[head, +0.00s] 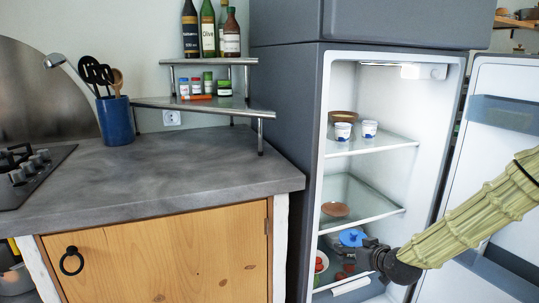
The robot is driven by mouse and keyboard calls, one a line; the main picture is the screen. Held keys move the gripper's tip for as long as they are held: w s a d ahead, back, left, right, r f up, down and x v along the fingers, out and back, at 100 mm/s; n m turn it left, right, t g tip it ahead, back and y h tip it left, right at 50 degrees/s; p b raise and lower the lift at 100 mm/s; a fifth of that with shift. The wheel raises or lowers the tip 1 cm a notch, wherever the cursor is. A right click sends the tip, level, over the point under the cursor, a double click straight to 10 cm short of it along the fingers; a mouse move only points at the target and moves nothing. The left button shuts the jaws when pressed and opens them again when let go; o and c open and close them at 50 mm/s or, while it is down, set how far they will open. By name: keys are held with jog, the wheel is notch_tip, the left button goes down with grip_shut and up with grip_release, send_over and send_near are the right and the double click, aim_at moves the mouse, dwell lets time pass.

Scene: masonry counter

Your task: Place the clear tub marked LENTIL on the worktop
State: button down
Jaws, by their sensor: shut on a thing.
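My gripper (368,257) reaches from the right into the lower part of the open fridge. It is shut on what looks like a clear tub with a blue lid (352,238), low inside the fridge. The gripper hides much of the tub, and no LENTIL marking can be read. The grey worktop (200,171) is to the left of the fridge, with a wide bare area on top.
The fridge door (492,148) stands open at the right, close to my arm. A brown dish (336,209) sits on the glass shelf above. A blue utensil pot (117,122), a bottle rack (200,103) and a hob (28,170) border the worktop.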

jog(key=s+a+f+m+h, duration=0.2)
jog(key=s+a+f, duration=0.15)
jog(key=f, duration=0.25)
jog(key=s+a+f+m+h, duration=0.1)
jog(key=s+a+f, duration=0.1)
jog(key=a+f, duration=0.35)
jog(key=s+r+p, duration=0.6)
jog(key=r+p, duration=0.3)
jog(key=p, duration=0.3)
jog(key=s+d+r+p, duration=0.1)
jog(key=s+r+p, duration=0.6)
jog(key=r+p, duration=0.3)
jog(key=p, duration=0.3)
